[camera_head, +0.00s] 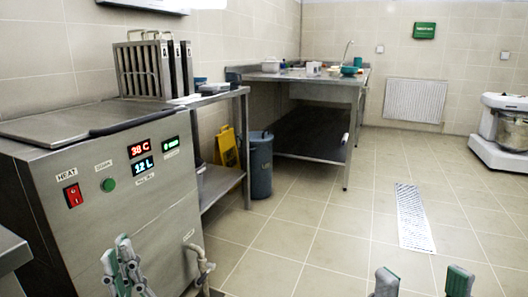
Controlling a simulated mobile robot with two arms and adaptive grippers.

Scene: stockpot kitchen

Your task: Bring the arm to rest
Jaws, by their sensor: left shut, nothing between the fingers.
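My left gripper (119,254) is at the lower left, in front of the steel cooking unit (95,190). Its green-padded fingers are close together, shut, with nothing held. My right gripper (423,281) shows only as two fingertips at the bottom edge, right of the middle. They are wide apart with only floor between them. Most of both arms is out of view.
The unit has a red switch, lit displays and a hose tap (199,262) near my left gripper. Behind it stand a steel side table (221,182), a bin (260,166) and a sink counter (300,76). A mixer (508,130) stands at right. The middle floor is clear.

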